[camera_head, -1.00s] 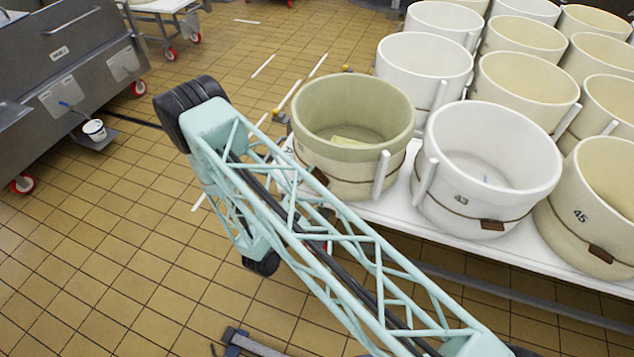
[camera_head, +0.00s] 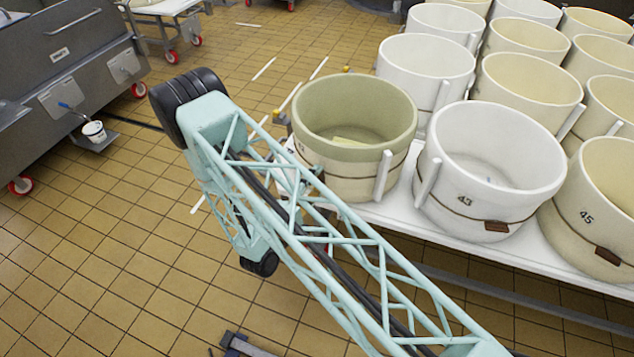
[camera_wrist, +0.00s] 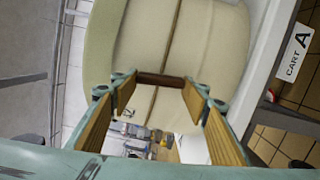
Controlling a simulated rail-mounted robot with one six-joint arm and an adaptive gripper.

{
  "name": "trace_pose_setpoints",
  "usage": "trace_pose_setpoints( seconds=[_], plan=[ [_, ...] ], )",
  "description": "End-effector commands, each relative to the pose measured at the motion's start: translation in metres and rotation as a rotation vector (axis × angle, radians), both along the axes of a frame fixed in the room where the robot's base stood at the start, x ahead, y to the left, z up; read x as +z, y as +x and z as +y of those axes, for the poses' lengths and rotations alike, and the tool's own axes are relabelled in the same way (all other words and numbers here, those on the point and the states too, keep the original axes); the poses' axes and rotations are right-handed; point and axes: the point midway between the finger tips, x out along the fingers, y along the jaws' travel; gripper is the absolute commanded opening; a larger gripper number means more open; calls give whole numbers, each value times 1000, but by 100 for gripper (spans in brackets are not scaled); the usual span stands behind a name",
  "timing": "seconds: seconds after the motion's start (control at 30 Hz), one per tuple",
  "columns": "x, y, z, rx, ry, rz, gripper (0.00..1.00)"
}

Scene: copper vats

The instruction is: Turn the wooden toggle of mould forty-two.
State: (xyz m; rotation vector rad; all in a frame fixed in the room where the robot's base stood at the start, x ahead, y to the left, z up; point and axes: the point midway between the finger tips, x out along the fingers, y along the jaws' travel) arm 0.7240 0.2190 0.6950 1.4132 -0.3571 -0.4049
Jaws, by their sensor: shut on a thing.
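A dark brown wooden toggle (camera_wrist: 160,80) lies crosswise to that cord. My gripper (camera_wrist: 162,82) has its two ochre-padded fingers at the toggle's two ends, shut on it. In the head view my arm hides the toggle and most of the gripper.
A white mould marked 43 (camera_head: 488,180) and a cream mould marked 45 (camera_head: 590,230) stand to the right with brown toggles. More moulds fill the table (camera_head: 390,208) behind. A "CART A" label (camera_wrist: 298,52) shows in the wrist view. The tiled floor at left is open.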

Motion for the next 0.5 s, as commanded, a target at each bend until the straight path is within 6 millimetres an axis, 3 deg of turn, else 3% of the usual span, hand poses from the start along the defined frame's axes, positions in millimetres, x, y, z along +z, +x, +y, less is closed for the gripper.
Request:
trace_pose_setpoints(
  seconds=[0.5],
  plan=[
    [0,0,0,0,125,-66,32]
  ],
)
